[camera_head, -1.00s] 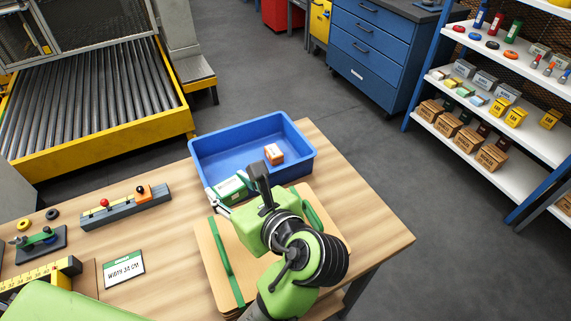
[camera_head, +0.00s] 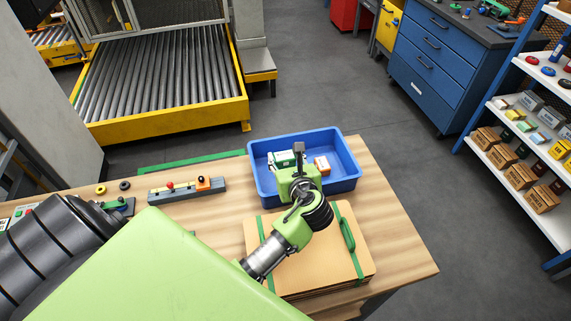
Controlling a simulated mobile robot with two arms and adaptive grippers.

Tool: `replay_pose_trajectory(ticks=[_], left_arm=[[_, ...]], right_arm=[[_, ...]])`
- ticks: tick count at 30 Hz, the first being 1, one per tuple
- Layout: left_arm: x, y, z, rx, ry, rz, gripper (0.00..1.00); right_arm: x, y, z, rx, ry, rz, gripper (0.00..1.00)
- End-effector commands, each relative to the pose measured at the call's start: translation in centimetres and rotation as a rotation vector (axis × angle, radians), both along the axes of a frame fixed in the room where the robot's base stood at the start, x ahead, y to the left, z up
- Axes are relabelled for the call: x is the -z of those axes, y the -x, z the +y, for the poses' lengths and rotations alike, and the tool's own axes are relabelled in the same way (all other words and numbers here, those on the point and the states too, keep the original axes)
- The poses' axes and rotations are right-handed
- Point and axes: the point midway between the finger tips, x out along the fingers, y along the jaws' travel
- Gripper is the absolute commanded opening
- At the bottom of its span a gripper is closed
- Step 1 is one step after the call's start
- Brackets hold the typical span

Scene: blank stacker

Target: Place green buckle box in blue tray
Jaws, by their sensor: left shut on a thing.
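The blue tray (camera_head: 349,180) stands on the wooden table, toward its back right. The green buckle box (camera_head: 284,159), white and green, is within the tray's outline on its left side. My left gripper (camera_head: 298,160) reaches over the tray's front wall and is shut on this box. The gripper body hides part of the box. I cannot tell whether the box touches the tray floor. My right gripper is not in view.
A small orange and white box (camera_head: 321,165) lies in the tray, right of my gripper. Stacked cardboard sheets (camera_head: 330,262) with green straps lie in front of the tray. A grey fixture (camera_head: 187,192) with red and orange knobs stands left of it.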

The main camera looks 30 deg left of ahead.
Motion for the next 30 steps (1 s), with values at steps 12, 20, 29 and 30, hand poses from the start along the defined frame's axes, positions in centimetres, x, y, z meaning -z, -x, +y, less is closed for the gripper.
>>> replay_pose_trajectory(ticks=[12,20,29,30], left_arm=[[4.7,-3.0,2.2,0.002,0.000,0.002,0.16],[7.7,-3.2,2.4,0.002,0.001,0.005,0.16],[8.3,-3.2,2.3,0.002,0.001,0.003,0.16],[8.3,-3.2,2.3,0.002,0.001,0.003,0.16]], right_arm=[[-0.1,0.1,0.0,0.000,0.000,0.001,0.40],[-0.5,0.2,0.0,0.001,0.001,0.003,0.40],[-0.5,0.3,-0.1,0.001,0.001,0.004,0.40],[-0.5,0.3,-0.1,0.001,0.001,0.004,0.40]])
